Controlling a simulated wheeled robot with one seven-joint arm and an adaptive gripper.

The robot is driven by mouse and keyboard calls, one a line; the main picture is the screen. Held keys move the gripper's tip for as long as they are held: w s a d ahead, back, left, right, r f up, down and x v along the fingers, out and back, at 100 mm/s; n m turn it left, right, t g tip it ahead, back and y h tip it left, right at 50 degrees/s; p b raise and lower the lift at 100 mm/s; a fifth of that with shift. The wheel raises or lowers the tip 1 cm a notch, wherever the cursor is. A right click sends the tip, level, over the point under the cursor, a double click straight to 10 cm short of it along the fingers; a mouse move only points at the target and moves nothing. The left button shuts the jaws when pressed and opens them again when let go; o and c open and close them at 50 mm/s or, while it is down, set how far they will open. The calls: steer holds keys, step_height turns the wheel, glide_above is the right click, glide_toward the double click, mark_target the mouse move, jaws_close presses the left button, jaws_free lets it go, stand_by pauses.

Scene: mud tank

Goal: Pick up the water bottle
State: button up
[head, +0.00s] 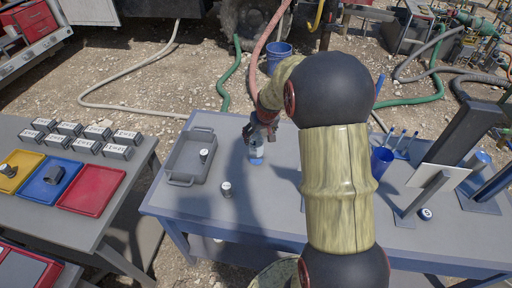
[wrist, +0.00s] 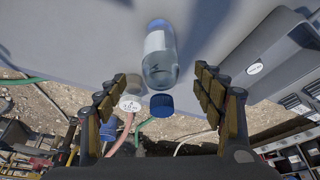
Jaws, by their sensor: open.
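The water bottle (head: 257,151) is clear with a pale label and stands on the grey table below my gripper (head: 262,129). In the wrist view the bottle (wrist: 160,58) shows near the top centre, with a blue cap (wrist: 162,105) below its clear body. My gripper (wrist: 160,98) is open there, one finger on each side, with visible gaps to the bottle. In the head view the fingers and arm hide the upper part of the bottle.
A grey tray (head: 176,158) holding a small labelled can stands left of the bottle. Another labelled can (head: 226,189) stands nearer the front. A blue cup (head: 381,162) and metal stands are at right. A second table with colored trays (head: 92,187) is at left.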

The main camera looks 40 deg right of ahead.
mark_target(256, 141)
steer(key=shift+x, duration=1.05)
steer(key=shift+w+b+x, duration=0.2)
steer(key=shift+b+x, duration=0.75)
steer(key=shift+x, duration=1.75)
steer(key=shift+r, duration=0.15)
steer(key=shift+c, duration=0.3)
steer(key=shift+s, duration=0.1)
steer(key=c, duration=1.6)
steer(key=shift+c, duration=0.5)
steer(key=shift+r, duration=0.1)
